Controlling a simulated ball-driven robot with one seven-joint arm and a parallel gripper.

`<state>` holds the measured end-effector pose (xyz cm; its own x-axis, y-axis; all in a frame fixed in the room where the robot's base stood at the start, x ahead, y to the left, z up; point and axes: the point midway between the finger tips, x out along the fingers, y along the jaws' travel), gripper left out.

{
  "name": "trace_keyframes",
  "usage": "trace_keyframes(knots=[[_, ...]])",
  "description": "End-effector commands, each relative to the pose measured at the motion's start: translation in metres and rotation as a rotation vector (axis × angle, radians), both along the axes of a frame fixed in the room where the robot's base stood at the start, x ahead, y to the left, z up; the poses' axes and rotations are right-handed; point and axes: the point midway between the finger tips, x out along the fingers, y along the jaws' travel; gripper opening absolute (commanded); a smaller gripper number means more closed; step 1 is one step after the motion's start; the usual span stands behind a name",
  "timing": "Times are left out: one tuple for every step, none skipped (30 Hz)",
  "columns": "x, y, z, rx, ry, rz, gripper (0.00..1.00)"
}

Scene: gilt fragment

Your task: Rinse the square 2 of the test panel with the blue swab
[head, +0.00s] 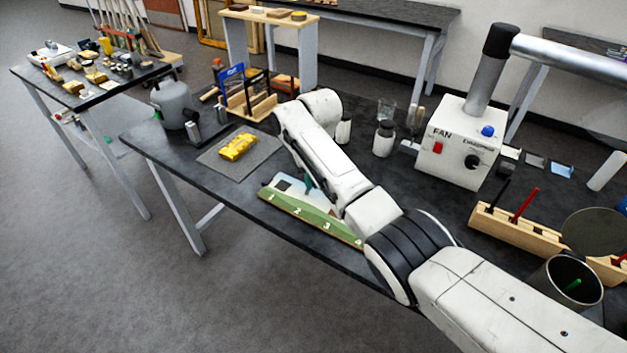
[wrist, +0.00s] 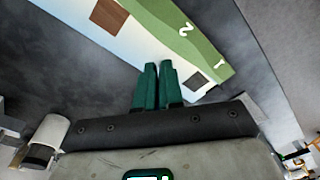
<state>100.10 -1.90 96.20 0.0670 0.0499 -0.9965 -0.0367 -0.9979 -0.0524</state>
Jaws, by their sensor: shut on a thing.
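The test panel (head: 315,215) lies on the dark bench, with a green numbered strip along its front edge. The area beside the 2 looks pale. My gripper (wrist: 158,68) has its teal fingers close together, tips over the panel near that pale area. In the head view my arm partly hides it and the panel. The blue swab is hidden between the fingers; its tip and any contact cannot be made out.
A wooden rack (head: 540,240) with a red and a dark swab stands at the right. The fan box (head: 458,150), a jar (head: 384,139) and a yellow object on a grey mat (head: 212,158) are around.

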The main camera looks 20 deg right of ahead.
Motion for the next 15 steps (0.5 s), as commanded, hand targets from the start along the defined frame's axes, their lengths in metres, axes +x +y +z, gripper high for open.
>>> trace_keyframes(knots=[[-0.003, -0.001, 0.0, 0.0, 0.006, -0.001, 0.0], [-0.004, -0.002, 0.001, 0.0, 0.006, -0.001, 0.0], [-0.005, -0.003, 0.001, 0.0, 0.006, -0.001, 0.0], [-0.006, -0.003, 0.001, 0.0, 0.006, -0.001, 0.0], [-0.006, -0.004, 0.001, 0.0, 0.006, -0.001, 0.0], [-0.008, -0.005, 0.001, 0.0, 0.006, -0.001, 0.0], [-0.009, -0.006, 0.001, 0.0, 0.007, -0.001, 0.0], [-0.01, -0.006, 0.001, 0.0, 0.007, -0.001, 0.0], [-0.011, -0.007, 0.001, 0.0, 0.007, -0.001, 0.0], [-0.012, -0.008, 0.001, -0.001, 0.007, -0.001, 0.0], [-0.012, -0.009, 0.001, -0.001, 0.007, -0.001, 0.0], [-0.014, -0.009, 0.001, -0.001, 0.007, -0.001, 0.0], [-0.015, -0.01, 0.001, -0.001, 0.007, -0.001, 0.0], [-0.016, -0.011, 0.001, -0.001, 0.007, -0.001, 0.0], [-0.017, -0.012, 0.001, -0.001, 0.007, -0.001, 0.0]])
